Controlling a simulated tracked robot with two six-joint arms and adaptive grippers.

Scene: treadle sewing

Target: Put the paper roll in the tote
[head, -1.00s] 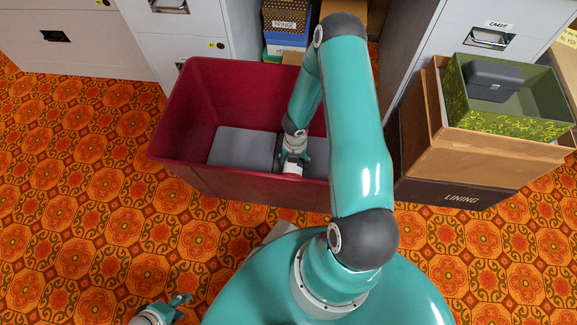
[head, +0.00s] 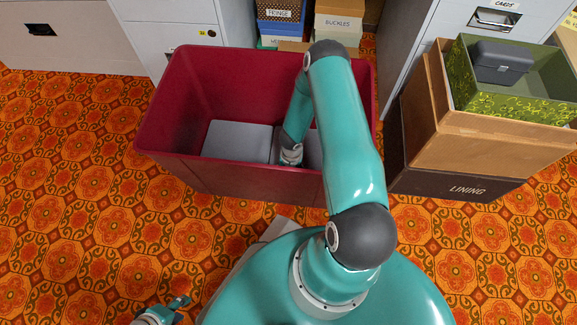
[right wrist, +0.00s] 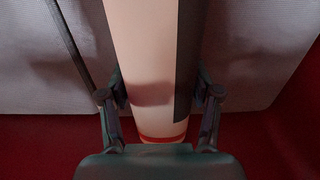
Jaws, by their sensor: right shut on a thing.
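The dark red tote (head: 220,182) stands on the floor in front of my base, with grey panels at its bottom. My right arm reaches down into it. In the head view the right gripper and the paper roll are hidden behind the tote's front wall. In the right wrist view, my right gripper (right wrist: 160,100) is shut on the paper roll (right wrist: 140,45), a pale cylinder with a dark strip and a red band near its lower end. Whether the roll touches the tote's bottom I cannot tell. My left gripper (head: 181,307) is open and empty, low at the picture's bottom edge.
Stacked boxes, one marked LINING (head: 460,190), stand right of the tote, with a green bin (head: 520,110) holding a dark case (head: 500,62) on top. Filing cabinets (head: 175,50) and shelved boxes stand behind. The patterned floor at left is clear.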

